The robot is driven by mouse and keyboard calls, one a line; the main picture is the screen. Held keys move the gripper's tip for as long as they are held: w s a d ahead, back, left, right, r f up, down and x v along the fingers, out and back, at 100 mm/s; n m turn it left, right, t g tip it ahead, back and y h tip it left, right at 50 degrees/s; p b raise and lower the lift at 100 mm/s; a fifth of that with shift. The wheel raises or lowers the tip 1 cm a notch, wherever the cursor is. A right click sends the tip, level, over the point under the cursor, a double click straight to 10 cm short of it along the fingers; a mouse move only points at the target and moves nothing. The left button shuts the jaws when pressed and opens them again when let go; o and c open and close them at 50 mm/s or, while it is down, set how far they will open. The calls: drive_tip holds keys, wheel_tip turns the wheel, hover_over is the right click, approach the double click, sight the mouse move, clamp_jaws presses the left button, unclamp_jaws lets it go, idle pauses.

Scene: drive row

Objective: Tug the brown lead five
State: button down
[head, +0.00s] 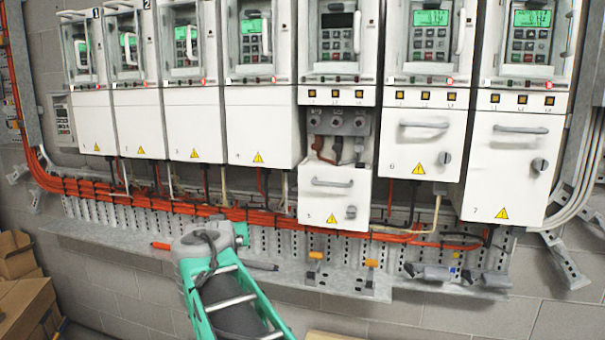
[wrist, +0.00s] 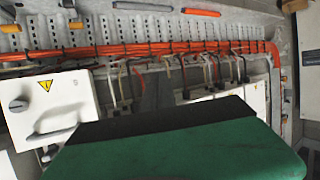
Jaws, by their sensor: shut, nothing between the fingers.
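Drive five (head: 337,52) is the middle-right cabinet, with its lower cover (head: 332,192) dropped below a row of terminals (head: 340,121). The brown lead (head: 320,149) hangs at the left of that opening, its upper end at the left terminal; its lower end is hidden by the cover. Darker leads hang to its right. My gripper (head: 241,234) is shut and empty, low and left of drive five, apart from the lead. In the wrist view a green and black part of mine fills the bottom; I cannot make out the brown lead there.
Orange cables (head: 190,203) run along a perforated metal tray below the cabinets. Tools lie on the ledge, including an orange-handled one (head: 316,256). Drives six (head: 420,140) and seven (head: 513,165) have closed covers with handles. Cardboard boxes (head: 22,295) stand at the lower left.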

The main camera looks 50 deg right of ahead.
drive_tip(key=s+d+r+m+h+b, duration=0.1)
drive_tip(key=s+d+r+m+h, duration=0.2)
drive_tip(key=d, duration=0.4)
drive_tip(key=d+r+m+h+b, duration=0.1)
drive_tip(key=d+r+h, duration=0.2)
drive_tip(key=d+r, duration=0.3)
drive_tip(key=m+g+h, duration=0.2)
drive_tip(key=h, duration=0.2)
approach(318, 138)
drive_tip(key=d+r+p, duration=0.1)
drive_tip(key=p, duration=0.1)
drive_tip(key=w+d+p, duration=0.1)
drive_tip(key=p, duration=0.2)
drive_tip(key=d+r+p, duration=0.1)
drive_tip(key=p, duration=0.2)
drive_tip(key=shift+w+d+r, duration=0.15)
drive_tip(key=shift+w+r, duration=0.2)
drive_tip(key=shift+w+d+f+p, duration=0.1)
drive_tip(key=shift+w+d+p, duration=0.15)
drive_tip(key=shift+d+p, duration=0.45)
drive_tip(key=shift+f+b, duration=0.65)
drive_tip(key=shift+f, duration=0.1)
